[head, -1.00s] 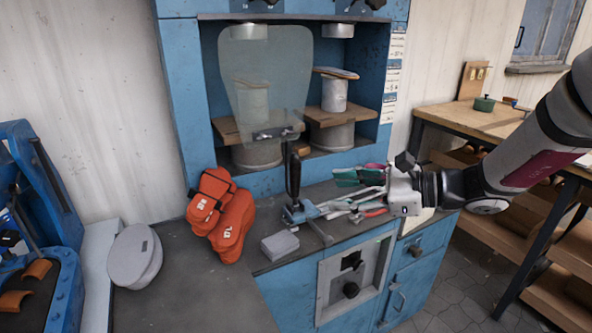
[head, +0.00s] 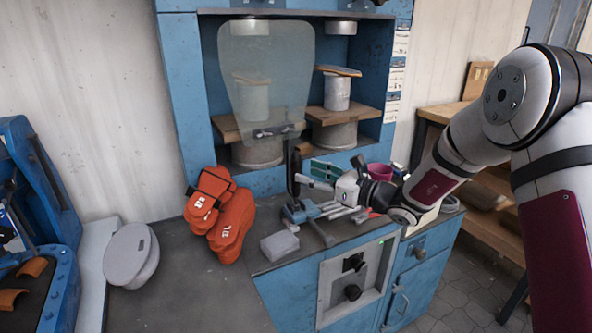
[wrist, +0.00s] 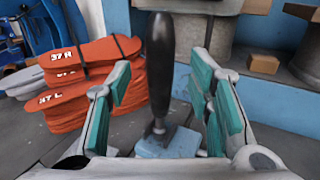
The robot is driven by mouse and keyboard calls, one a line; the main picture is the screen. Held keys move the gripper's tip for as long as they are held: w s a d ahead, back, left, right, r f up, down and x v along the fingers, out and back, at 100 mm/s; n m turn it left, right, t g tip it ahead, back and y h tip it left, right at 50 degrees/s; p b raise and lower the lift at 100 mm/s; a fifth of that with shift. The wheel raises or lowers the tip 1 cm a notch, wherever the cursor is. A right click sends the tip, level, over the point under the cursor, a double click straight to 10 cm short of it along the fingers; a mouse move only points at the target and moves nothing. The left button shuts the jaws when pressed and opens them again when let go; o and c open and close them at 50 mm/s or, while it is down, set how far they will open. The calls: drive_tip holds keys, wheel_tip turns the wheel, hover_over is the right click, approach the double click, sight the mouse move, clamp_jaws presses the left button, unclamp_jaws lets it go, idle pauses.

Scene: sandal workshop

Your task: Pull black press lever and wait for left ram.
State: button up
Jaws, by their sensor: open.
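The black press lever (head: 294,172) stands upright on its blue base (head: 300,210) at the front of the blue press. In the wrist view the lever (wrist: 159,65) rises between the teal finger pads of my open gripper (wrist: 160,98), with gaps on both sides. In the head view my gripper (head: 318,174) reaches it from the right. The left ram (head: 250,27) is up, behind a clear guard (head: 266,75). Below it the left post (head: 252,103) carries a sole, seen through the guard. The right ram (head: 341,27) is also up.
Orange bundled soles (head: 221,214) lie left of the lever. A grey block (head: 279,245) sits in front of it, and tools and a magenta cup (head: 380,172) lie to the right. A grey oval object (head: 130,256) is at far left. The front left bench is clear.

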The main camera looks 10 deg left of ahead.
sight(301, 171)
drive_tip(key=shift+x, duration=2.55)
clamp_jaws()
